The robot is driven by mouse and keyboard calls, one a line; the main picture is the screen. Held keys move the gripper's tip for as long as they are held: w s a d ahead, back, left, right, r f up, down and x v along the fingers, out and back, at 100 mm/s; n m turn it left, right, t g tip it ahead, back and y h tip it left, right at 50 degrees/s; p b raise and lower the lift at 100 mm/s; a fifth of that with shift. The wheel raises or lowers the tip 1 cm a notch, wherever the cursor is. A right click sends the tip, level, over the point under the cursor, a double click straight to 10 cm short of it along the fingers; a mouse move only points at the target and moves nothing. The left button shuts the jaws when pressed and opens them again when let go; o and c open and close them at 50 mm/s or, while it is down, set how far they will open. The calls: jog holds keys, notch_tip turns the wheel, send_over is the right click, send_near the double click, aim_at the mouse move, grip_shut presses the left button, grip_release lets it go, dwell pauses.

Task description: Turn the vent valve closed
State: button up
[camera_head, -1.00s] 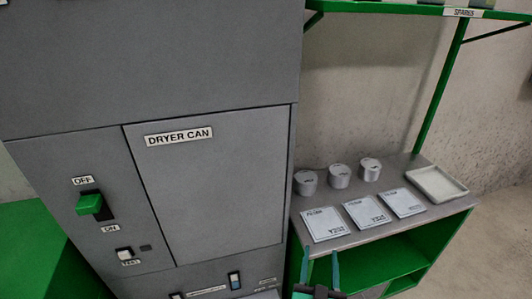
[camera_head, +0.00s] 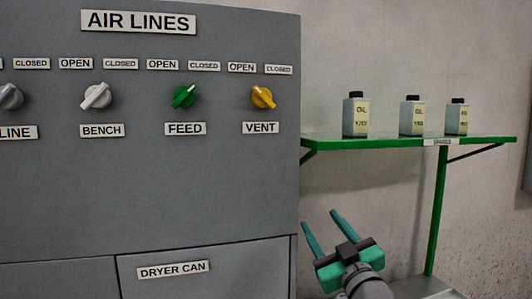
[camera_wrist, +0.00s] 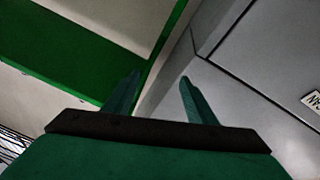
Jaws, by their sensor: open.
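The yellow vent valve knob (camera_head: 263,97) is on the grey AIR LINES panel in the head view, above the VENT label (camera_head: 261,128). An OPEN label (camera_head: 242,68) is at its upper left and a CLOSED label (camera_head: 278,70) at its upper right. The knob's pale pointer mark tilts toward the upper left, on the OPEN side. My gripper (camera_head: 320,224) is below and to the right of the knob, well apart from it. Its two teal fingers are spread and empty. The fingers also show in the wrist view (camera_wrist: 158,92), with nothing between them.
Green (camera_head: 184,96), light grey (camera_head: 96,96) and dark grey (camera_head: 9,97) knobs stand in a row left of the vent knob. A green shelf (camera_head: 400,141) with several bottles juts out right of the cabinet. The DRYER CAN door (camera_head: 215,275) is below.

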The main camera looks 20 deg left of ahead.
jog(key=s+a+r+n+g+y, duration=0.1)
jog(key=s+r+n, duration=0.1)
jog(key=r, duration=0.5)
jog(key=s+a+r+n+y, duration=0.1)
jog(key=s+r+n+y, duration=0.1)
jog(key=r, duration=0.5)
jog(key=n+g+y, duration=0.2)
jog(key=n+g, duration=0.1)
jog(key=n, duration=0.2)
send_near(263, 97)
jog(key=x, duration=0.9)
jog(key=shift+w+r, duration=0.1)
jog(key=shift+w, duration=0.15)
jog(key=c, duration=1)
